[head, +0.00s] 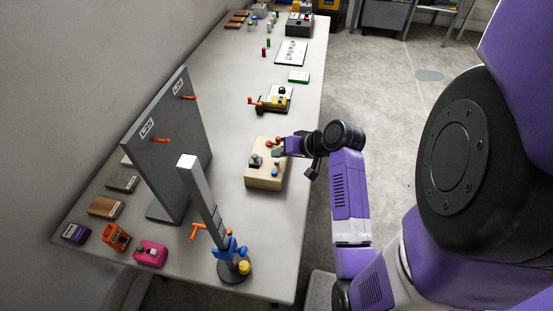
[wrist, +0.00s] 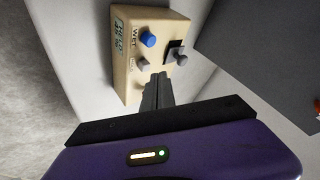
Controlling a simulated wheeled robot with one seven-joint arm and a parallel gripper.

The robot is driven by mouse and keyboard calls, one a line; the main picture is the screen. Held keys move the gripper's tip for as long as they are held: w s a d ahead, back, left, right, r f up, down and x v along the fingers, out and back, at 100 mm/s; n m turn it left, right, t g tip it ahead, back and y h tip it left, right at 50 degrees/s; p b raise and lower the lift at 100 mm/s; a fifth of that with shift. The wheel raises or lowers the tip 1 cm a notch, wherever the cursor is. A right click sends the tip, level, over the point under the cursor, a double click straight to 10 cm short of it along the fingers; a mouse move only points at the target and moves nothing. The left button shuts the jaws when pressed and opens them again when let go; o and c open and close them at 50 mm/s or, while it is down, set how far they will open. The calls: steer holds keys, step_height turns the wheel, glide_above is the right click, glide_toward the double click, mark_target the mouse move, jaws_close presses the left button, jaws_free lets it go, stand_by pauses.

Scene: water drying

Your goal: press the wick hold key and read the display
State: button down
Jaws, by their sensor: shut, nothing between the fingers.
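A beige box (head: 262,183) stands on the long table, and it also fills the top middle of the wrist view (wrist: 175,22). It has a small display (wrist: 119,36) with dark characters too small to read surely, and the word "WET" beside it. It carries a blue knob (wrist: 148,39), a small grey key (wrist: 142,63) with an unreadable label, and a grey lever (wrist: 180,58) on a dark plate. My gripper (wrist: 158,77) is shut and empty, its tips over the box near the grey key. I cannot tell if they touch. In the head view my gripper (head: 281,151) hides the box's far right corner.
A grey upright panel (head: 174,140) with orange handles stands left of the box. A tall grey post (head: 204,192) on a round base stands nearer. A yellow device (head: 272,100) lies farther back. Bare tabletop (head: 275,232) lies in front of the box.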

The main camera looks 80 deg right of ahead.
mark_target(279, 165)
steer(key=shift+r, duration=0.15)
step_height(279, 165, up, 6)
steer(key=p, duration=0.6)
stand_by(0.6)
